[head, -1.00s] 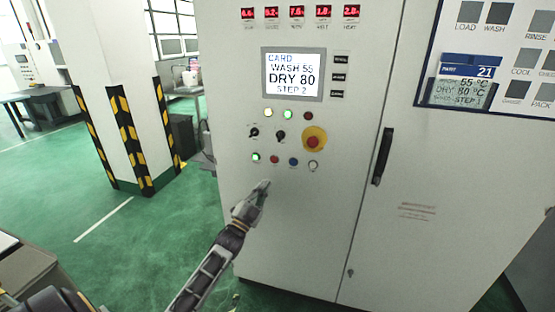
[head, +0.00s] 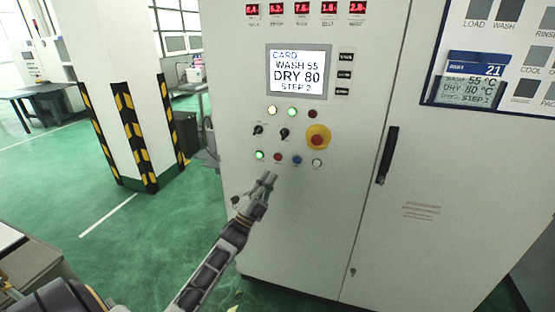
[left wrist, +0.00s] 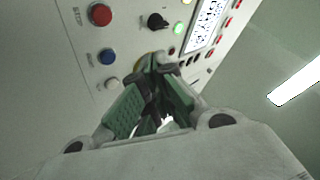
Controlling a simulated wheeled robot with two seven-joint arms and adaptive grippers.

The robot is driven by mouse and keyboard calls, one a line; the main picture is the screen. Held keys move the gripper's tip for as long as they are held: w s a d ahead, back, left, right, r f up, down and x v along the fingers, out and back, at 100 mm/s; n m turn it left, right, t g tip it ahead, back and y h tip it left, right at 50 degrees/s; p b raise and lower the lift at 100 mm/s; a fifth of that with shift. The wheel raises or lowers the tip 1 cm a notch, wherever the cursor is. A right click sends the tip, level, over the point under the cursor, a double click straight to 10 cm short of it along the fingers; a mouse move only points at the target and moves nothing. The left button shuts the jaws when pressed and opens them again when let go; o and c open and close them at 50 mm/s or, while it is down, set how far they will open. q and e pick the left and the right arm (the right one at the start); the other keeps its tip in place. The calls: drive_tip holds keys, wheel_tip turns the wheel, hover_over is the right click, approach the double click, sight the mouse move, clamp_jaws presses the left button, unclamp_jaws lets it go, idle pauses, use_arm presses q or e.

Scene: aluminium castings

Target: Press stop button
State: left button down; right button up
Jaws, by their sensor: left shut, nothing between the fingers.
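A small red button (head: 278,157) sits in the lower button row of the grey cabinet, between a lit green button (head: 259,155) and a blue button (head: 297,160). A bigger red mushroom button on a yellow disc (head: 318,138) sits above right. My left gripper (head: 269,175) is shut and empty, its tips just below the lower row. In the left wrist view its fingers (left wrist: 160,64) partly hide the yellow disc. My right gripper is not in view.
Two black selector knobs (head: 284,134) and a white button (head: 317,163) are near the red button. A lit display (head: 298,72) is above. A black door handle (head: 387,155) stands out at right. A striped pillar (head: 135,130) stands at left, with green floor between.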

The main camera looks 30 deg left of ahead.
sight(278, 157)
use_arm(q)
drive_tip(key=shift+w, duration=0.25)
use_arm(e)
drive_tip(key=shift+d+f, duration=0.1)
use_arm(q)
drive_tip(key=w+b, duration=0.1)
drive_tip(key=w, duration=0.1)
drive_tip(key=w+a+b, duration=0.1)
drive_tip(key=w+b, duration=0.1)
drive_tip(key=w, duration=0.1)
drive_tip(key=w+a+b, duration=0.1)
drive_tip(key=w, duration=0.2)
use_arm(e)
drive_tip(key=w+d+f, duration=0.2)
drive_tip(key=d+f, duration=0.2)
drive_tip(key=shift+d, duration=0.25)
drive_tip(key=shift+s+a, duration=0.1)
